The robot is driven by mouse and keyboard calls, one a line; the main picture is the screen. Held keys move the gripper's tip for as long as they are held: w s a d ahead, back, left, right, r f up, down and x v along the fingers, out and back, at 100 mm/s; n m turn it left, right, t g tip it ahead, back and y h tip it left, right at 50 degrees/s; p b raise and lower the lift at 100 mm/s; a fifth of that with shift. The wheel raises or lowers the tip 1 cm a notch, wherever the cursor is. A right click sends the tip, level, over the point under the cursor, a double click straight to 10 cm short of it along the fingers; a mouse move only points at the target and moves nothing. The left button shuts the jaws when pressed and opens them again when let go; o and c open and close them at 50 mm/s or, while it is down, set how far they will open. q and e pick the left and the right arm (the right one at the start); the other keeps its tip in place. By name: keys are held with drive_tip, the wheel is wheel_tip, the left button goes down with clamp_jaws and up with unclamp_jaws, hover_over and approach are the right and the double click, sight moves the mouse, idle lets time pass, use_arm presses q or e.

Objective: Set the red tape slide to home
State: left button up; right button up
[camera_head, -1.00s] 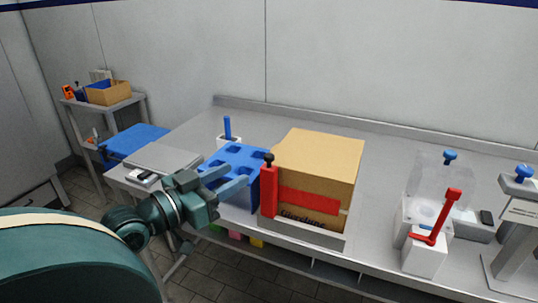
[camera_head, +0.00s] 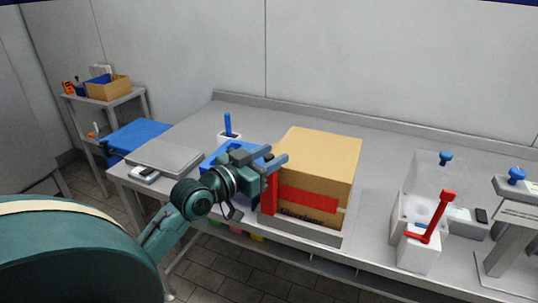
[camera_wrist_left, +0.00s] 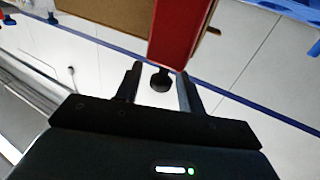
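The red tape slide (camera_head: 268,197) is an upright red post at the left front corner of a cardboard box (camera_head: 318,160). A red band (camera_head: 307,199) runs from it across the box front. My left gripper (camera_head: 277,162) is at the top of the post, with its fingers open and pointing right. The slide's black knob is hidden behind my gripper in the head view. In the left wrist view the knob (camera_wrist_left: 160,82) shows between the two spread fingers, below the red post (camera_wrist_left: 180,32), with gaps on both sides. I cannot tell the exact depth. My right gripper is out of view.
A blue block with holes (camera_head: 215,160) lies left of the box, partly behind my arm. A white fixture with a red lever (camera_head: 440,215) and a blue-knobbed stand (camera_head: 515,190) are at the right. The bench between box and fixture is clear.

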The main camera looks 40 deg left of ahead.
use_arm(q)
clamp_jaws()
idle(0.4)
